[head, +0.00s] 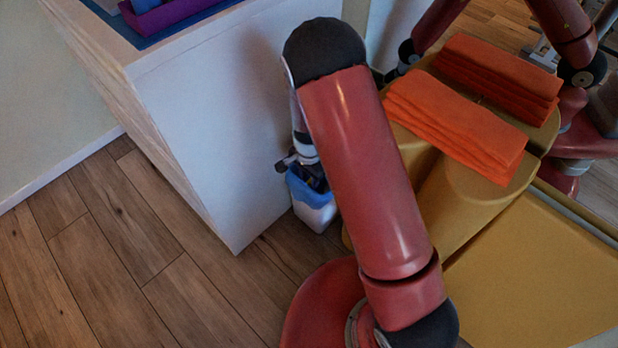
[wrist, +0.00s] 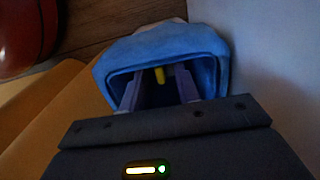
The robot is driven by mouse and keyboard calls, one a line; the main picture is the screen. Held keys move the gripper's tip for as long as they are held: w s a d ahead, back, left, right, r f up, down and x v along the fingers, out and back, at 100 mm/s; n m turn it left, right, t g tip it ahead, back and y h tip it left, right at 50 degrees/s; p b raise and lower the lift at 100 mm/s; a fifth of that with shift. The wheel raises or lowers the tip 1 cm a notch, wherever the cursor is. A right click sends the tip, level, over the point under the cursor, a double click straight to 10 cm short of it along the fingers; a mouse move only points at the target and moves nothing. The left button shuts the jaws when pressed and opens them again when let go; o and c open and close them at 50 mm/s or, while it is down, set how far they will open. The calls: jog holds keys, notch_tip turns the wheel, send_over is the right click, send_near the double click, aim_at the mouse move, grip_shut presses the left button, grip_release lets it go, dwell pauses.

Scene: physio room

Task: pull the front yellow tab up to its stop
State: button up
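A small yellow tab (wrist: 160,76) shows in the wrist view, inside the mouth of a blue-rimmed container (wrist: 210,47). My gripper (wrist: 161,83) points into that mouth, its two fingers apart, one on each side of the tab. I cannot tell how far the tab is from the fingertips, and its lower part is hard to make out. In the head view the container (head: 317,217) is white below and blue on top, low beside the white cabinet. My gripper (head: 310,180) is over it, partly hidden by my arm; the tab is not visible there.
The white cabinet (head: 215,110) stands close on the left of the container. Yellow padded furniture (head: 540,275) with orange folded towels (head: 460,115) is on the right. Wooden floor (head: 120,230) is clear at the lower left.

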jog(key=shift+f, duration=0.35)
grip_shut()
